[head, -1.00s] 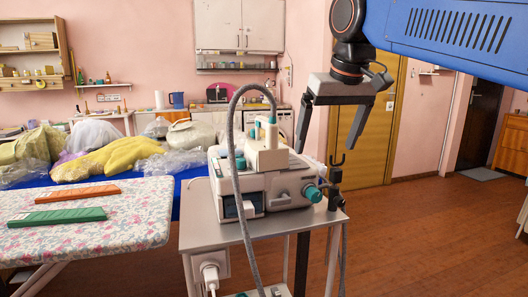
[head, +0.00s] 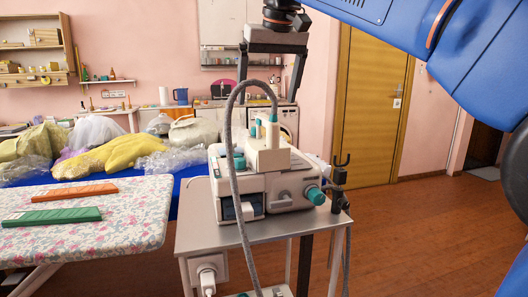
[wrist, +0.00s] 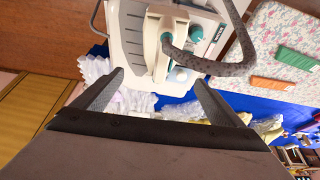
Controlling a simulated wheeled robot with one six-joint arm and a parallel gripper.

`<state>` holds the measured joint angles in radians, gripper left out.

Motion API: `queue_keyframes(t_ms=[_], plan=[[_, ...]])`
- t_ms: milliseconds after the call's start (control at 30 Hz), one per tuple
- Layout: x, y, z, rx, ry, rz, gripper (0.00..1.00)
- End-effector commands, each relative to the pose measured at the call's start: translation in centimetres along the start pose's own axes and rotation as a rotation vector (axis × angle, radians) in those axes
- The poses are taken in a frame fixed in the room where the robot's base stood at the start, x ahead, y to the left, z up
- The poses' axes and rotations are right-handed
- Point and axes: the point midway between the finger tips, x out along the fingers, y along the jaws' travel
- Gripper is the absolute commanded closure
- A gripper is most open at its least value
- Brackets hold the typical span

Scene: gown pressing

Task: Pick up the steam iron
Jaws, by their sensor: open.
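The steam iron (head: 268,155) is white with teal parts and sits on top of its white steam station (head: 296,190). A grey hose (head: 238,175) arches up beside and over it. My gripper (head: 267,97) is open and empty, pointing down above the iron, with a finger to each side of it in the head view. In the wrist view the iron (wrist: 160,45) lies just beyond and between the two open fingertips (wrist: 159,79). The fingers look apart from the iron. The hose (wrist: 205,64) runs off to the right there.
The station stands on a small grey cart (head: 245,230) with a dark hook post (head: 340,180) at its right. A floral ironing board (head: 120,230) with an orange folder (head: 75,192) and a green folder (head: 52,217) is at left. Bagged garments (head: 110,157) lie behind. Floor at right is clear.

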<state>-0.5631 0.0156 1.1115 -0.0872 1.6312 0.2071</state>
Motion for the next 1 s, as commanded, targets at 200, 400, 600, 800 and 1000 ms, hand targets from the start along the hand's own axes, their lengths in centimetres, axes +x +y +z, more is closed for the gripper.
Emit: queue_keyframes(t_ms=[200, 400, 600, 800, 1000], plan=[[4.0, 0.0, 0.1, 0.000, -0.003, 0.000, 0.09], [6.7, 0.0, 0.1, 0.000, -0.001, 0.000, 0.09], [7.7, 0.0, 0.1, 0.000, 0.000, 0.000, 0.09], [10.2, -0.1, 0.4, 0.000, -0.003, 0.001, 0.09], [12.3, -0.2, 0.4, 0.000, 0.000, 0.000, 0.09]])
